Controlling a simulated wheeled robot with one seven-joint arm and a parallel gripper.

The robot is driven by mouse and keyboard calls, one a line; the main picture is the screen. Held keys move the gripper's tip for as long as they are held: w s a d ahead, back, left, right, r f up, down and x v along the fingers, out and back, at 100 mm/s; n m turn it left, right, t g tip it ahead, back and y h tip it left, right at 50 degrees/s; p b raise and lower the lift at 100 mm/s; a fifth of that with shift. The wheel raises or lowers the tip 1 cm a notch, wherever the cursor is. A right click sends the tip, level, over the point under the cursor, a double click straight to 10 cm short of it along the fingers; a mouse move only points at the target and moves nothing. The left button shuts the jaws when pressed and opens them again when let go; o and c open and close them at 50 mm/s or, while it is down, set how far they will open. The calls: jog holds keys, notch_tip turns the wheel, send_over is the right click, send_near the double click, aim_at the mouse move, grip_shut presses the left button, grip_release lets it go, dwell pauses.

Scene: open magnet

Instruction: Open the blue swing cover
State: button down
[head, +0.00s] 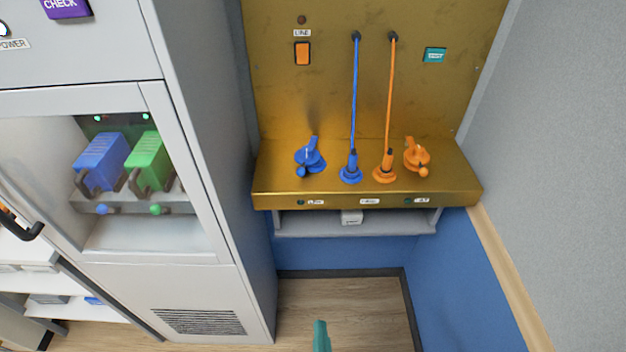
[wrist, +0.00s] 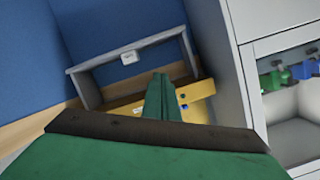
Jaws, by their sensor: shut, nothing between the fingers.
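The blue swing cover (head: 310,158) is on the left of the brass-coloured bench ledge (head: 290,190) in the head view, a small blue fitting with an upright part. I cannot tell how far its cover is swung. My gripper (head: 320,324) shows as a teal tip at the bottom of the head view, below and in front of the bench, well apart from the cover. In the wrist view my green gripper (wrist: 162,78) is shut and empty, partly hiding the bench. Small blue parts (wrist: 185,107) show beside it, too small to identify.
A blue plug with cable (head: 350,172), an orange plug with cable (head: 385,172) and an orange fitting (head: 417,157) share the ledge. A shelf (head: 400,224) hangs below. A grey cabinet (head: 205,130) stands left, a grey wall (head: 560,140) right. The floor ahead (head: 350,310) is clear.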

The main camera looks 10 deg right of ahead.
jog(key=w+d+r+m, duration=0.3)
jog(key=w, duration=0.4)
jog(key=m+t+y, duration=0.1)
jog(key=m+y, duration=0.3)
jog(key=m, duration=0.1)
send_near(312, 190)
jog(key=s+d+r, duration=0.3)
jog(key=d+r, duration=0.1)
jog(key=shift+s+a+x, duration=0.1)
jog(key=shift+a+x, duration=0.45)
jog(key=shift+x, duration=1.7)
jog(key=shift+s+a+x, duration=0.1)
jog(key=shift+a+x, duration=0.45)
jog(key=shift+x, duration=1.65)
jog(key=shift+a+x, duration=0.55)
jog(key=shift+x, duration=1.7)
jog(key=shift+a+r, duration=0.15)
